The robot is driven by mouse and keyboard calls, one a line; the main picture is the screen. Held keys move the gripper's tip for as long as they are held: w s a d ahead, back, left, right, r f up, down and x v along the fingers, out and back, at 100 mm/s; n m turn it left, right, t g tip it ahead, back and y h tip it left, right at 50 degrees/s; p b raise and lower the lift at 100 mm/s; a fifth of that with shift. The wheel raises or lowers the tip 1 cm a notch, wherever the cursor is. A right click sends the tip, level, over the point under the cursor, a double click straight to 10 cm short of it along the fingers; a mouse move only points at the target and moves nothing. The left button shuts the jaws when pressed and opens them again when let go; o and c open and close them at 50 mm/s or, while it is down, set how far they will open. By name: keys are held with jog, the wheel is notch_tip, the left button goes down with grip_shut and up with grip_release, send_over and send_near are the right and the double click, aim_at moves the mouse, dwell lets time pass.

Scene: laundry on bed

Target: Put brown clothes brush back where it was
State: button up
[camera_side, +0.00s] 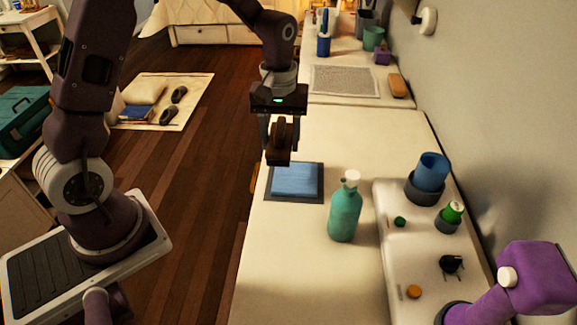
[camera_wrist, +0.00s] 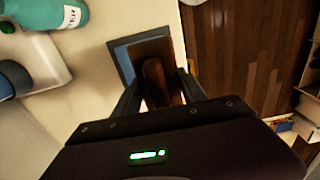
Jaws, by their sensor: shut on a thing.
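My gripper (camera_side: 281,136) is shut on the brown clothes brush (camera_side: 277,157) and holds it up near the left edge of the white surface. In the wrist view the brush (camera_wrist: 153,52) sits between the fingers of my gripper (camera_wrist: 158,98). A blue pad with a dark grey border (camera_side: 295,180) lies on the white surface, just below the brush in the side view. In the wrist view the pad (camera_wrist: 122,60) shows behind the brush, partly hidden by it. The brush appears to be above the pad, not resting on it.
A teal bottle (camera_side: 345,207) with a white cap stands right of the pad. A raised white tray (camera_side: 384,222) holds a blue cup (camera_side: 432,171), a green-topped item (camera_side: 453,212) and small objects. A purple object (camera_side: 541,278) stands at the lower right. The surface's left edge drops to wooden floor.

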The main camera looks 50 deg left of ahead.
jog(key=s+d+m, duration=0.5)
jog(key=s+d, duration=0.1)
jog(key=d, duration=0.3)
jog(key=m, duration=0.4)
send_over(277, 247)
notch_tip(277, 247, down, 9)
jog(key=shift+s+r, duration=0.1)
jog(key=shift+f, duration=0.3)
jog(key=o, duration=1.3)
jog(key=shift+f, duration=0.15)
